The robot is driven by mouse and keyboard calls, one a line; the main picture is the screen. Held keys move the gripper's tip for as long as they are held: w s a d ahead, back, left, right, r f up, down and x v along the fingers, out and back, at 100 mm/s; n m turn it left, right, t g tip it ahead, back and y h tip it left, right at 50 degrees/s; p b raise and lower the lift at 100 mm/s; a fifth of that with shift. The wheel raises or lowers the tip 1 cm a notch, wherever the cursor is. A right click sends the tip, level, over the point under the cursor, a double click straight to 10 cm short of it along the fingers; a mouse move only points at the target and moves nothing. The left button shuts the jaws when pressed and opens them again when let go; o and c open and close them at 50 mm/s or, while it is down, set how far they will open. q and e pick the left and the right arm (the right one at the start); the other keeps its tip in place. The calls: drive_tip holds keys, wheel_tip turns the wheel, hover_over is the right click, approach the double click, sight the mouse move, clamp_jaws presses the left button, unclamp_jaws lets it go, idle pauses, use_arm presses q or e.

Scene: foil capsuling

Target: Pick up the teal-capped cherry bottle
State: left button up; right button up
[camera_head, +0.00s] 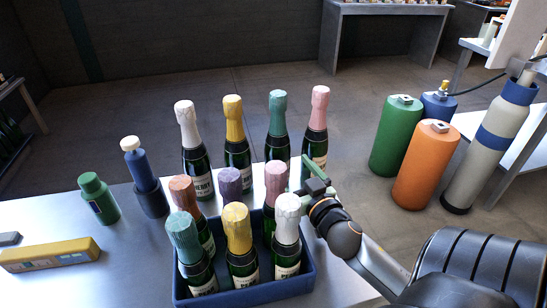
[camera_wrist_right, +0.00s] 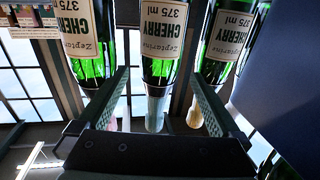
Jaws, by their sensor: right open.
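The teal-capped bottle (camera_head: 277,115) stands upright in the back row, between a yellow-capped bottle (camera_head: 235,130) and a pink-capped bottle (camera_head: 318,115). Its lower part is hidden behind the crate bottles. My right gripper (camera_head: 312,172) is at the right of the crate, close to the back row. In the right wrist view its fingers are open, with a middle green bottle (camera_wrist_right: 162,45) labelled CHERRY in the gap ahead. That bottle's cap looks pale blue-grey there; I cannot tell whether either finger touches it. My left gripper is not in view.
A blue crate (camera_head: 250,292) holds several capped bottles, including another teal-capped one (camera_head: 185,240). In the wrist view, neighbouring cherry bottles stand left (camera_wrist_right: 88,40) and right (camera_wrist_right: 228,40) of the middle one. A white-capped bottle (camera_head: 187,130) ends the row.

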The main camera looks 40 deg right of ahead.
sight(277, 149)
drive_tip(key=shift+x, duration=3.85)
drive_tip(key=shift+f, duration=0.15)
drive_tip(key=shift+c, duration=0.4)
drive_tip(key=shift+a, duration=0.1)
clamp_jaws()
drive_tip(key=shift+r, duration=0.2)
